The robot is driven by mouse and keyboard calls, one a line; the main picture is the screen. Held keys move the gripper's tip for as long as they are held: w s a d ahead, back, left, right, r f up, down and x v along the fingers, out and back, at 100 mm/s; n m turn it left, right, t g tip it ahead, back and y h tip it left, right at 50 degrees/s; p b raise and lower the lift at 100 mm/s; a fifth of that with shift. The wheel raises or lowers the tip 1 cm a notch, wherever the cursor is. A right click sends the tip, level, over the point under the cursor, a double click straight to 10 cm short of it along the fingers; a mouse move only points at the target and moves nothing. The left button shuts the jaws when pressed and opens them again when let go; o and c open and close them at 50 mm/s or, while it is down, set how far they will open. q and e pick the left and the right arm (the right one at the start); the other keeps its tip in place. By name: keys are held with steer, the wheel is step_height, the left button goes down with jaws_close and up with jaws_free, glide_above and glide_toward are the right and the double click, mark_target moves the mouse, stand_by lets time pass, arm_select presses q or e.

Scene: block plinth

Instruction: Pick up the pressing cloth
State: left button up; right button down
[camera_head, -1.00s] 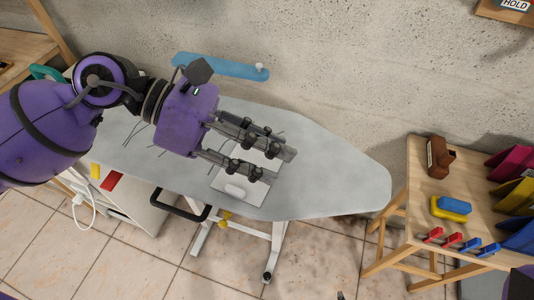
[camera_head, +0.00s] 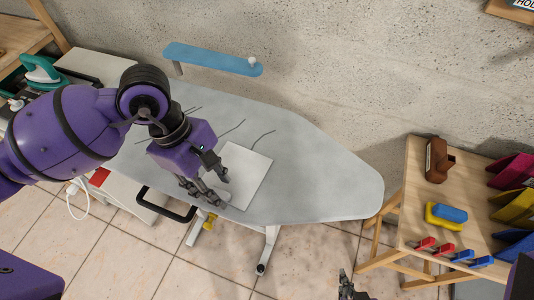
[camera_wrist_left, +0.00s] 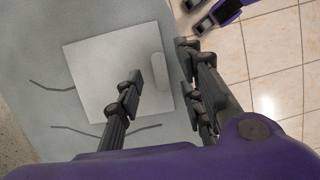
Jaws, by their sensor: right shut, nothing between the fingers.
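The pressing cloth, a white square sheet, (camera_head: 252,172) lies flat on the grey ironing board (camera_head: 330,185); it also shows in the left wrist view (camera_wrist_left: 95,75). A small white rounded raised piece (camera_wrist_left: 158,72) is at its edge. My left gripper (camera_head: 220,187) is open over the cloth's near left part. In the left wrist view its fingers (camera_wrist_left: 162,62) are on either side of the raised piece, one over the cloth and one beyond its edge. I cannot tell whether they touch it. My right gripper (camera_head: 348,287) is shut and empty, low at the bottom edge.
A blue sleeve board (camera_head: 212,59) stands along the wall behind the ironing board. A teal iron (camera_head: 42,72) is at far left. A wooden table (camera_head: 408,222) at right holds a brown block, a blue and yellow piece, clips and coloured bins. The board's right end is clear.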

arm_select(q)
steer(key=shift+x, duration=0.8)
jaws_close()
steer(key=shift+r, duration=0.15)
